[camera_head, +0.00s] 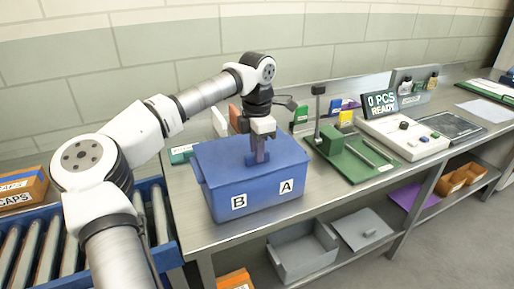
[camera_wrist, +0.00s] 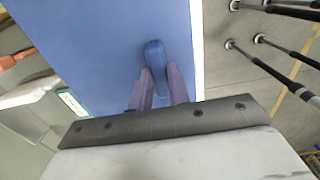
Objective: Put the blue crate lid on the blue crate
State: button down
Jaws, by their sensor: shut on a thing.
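The blue crate (camera_head: 262,201) stands on the metal table with letters B and A on its front. The blue crate lid (camera_head: 222,152) lies over the crate's top and looks roughly flat and lined up with it. I cannot tell whether it is fully seated. My gripper (camera_head: 260,158) points down at the lid's middle and is shut on its raised handle. In the wrist view the lid (camera_wrist: 85,45) fills much of the picture, and my gripper's fingers (camera_wrist: 158,90) sit on both sides of the blue handle. The crate's inside is hidden.
A green fixture (camera_head: 352,155) stands right of the crate, with a white control box (camera_head: 405,137) beyond it. Small items stand behind the crate. A roller conveyor (camera_head: 40,235) is at left. A grey open bin (camera_head: 303,252) sits on the lower shelf.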

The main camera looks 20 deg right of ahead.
jog(key=c, duration=1.3)
grip_release()
jog(key=shift+o, duration=0.2)
jog(key=shift+f, duration=0.1)
